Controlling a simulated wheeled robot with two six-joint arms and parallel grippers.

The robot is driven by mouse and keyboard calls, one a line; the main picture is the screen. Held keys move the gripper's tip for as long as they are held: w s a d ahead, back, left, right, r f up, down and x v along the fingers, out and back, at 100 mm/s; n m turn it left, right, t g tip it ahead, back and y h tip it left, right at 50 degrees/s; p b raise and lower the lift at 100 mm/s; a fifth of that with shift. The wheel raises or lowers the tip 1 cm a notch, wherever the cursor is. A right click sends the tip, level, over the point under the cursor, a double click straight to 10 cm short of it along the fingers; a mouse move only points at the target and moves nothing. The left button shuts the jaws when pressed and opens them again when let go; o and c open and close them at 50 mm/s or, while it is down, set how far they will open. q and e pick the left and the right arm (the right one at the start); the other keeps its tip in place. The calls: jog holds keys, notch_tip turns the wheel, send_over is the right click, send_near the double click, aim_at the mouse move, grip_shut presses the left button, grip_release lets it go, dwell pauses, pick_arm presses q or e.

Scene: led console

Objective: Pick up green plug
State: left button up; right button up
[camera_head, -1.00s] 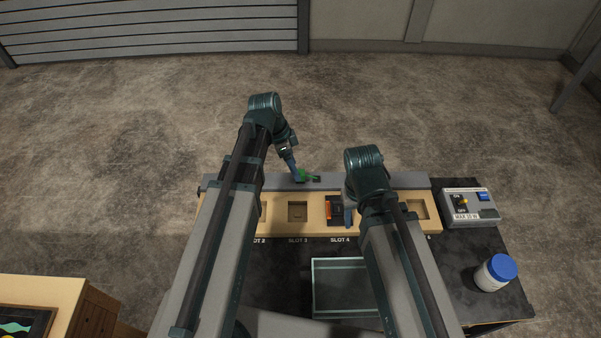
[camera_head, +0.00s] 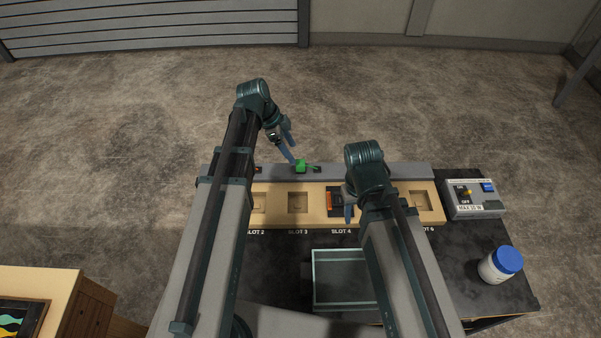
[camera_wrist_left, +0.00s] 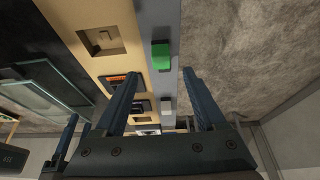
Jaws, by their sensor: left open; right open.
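The green plug (camera_head: 301,167) sits on the grey rail along the back of the slotted console. In the left wrist view the green plug (camera_wrist_left: 161,56) lies ahead of and between the fingertips, with clear space to each side. My left gripper (camera_head: 289,146) is open and empty, just left of and behind the plug in the head view; its two fingers (camera_wrist_left: 160,76) are spread in the wrist view. My right gripper (camera_head: 349,205) is over the console right of slot 4. Its fingers are partly hidden by its own wrist.
The tan slotted panel (camera_head: 318,203) has an orange-and-dark module (camera_head: 333,203) in slot 4. A switch box (camera_head: 472,198) and a blue-lidded jar (camera_head: 500,265) stand at the right. A glass-sided tray (camera_head: 342,280) is in front. Another dark socket (camera_head: 316,168) is right of the plug.

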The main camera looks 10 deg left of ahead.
aim_at(299, 162)
pick_arm(q)
jog(key=shift+b+x, duration=0.9)
jog(key=shift+x, duration=0.7)
pick_arm(e)
jog(key=shift+f, duration=1.5)
pick_arm(q)
jog(key=b+x, duration=0.5)
jog(key=shift+w+a+f, duration=0.1)
jog(key=shift+a+f, duration=0.05)
jog(key=shift+f, duration=0.1)
pick_arm(e)
notch_tip(299, 162, down, 5)
pick_arm(q)
jog(key=shift+r, duration=0.15)
pick_arm(e)
jog(key=shift+r, duration=0.1)
pick_arm(q)
grip_shut()
